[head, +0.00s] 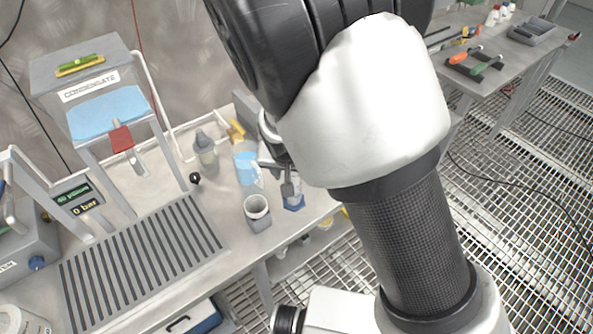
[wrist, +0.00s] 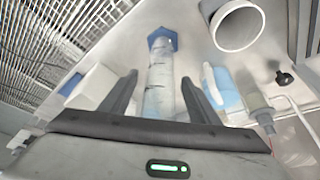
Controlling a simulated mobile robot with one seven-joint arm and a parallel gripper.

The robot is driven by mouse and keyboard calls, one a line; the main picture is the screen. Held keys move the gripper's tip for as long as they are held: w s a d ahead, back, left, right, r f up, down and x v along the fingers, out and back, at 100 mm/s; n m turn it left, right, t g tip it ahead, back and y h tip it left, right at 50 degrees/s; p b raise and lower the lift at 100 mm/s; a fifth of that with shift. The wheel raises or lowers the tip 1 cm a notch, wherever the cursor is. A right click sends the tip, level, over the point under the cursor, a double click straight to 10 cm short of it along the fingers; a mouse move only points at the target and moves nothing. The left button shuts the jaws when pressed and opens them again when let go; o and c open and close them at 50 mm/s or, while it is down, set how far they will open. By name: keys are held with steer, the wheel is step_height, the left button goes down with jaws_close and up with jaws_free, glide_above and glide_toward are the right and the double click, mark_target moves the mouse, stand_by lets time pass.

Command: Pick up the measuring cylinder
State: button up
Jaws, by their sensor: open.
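The measuring cylinder (wrist: 160,62) is clear, with graduations and a blue hexagonal base, and lies between the two fingers of my gripper (wrist: 160,77) in the wrist view. The fingers are spread, with a gap visible on either side of it. In the head view its blue base (head: 294,204) shows near the bench's front edge. My gripper (head: 280,176) is beside its upper part there, and my arm and gripper hide much of the cylinder.
A grey cup (head: 257,214) stands close to the left of the cylinder. A light-blue jug (head: 245,169) and a grey bottle (head: 206,152) stand behind. A slotted drain grate (head: 145,262) and the condensate tank (head: 88,85) are further left. The bench edge is close on the right.

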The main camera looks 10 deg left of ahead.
steer(key=c, duration=1.2)
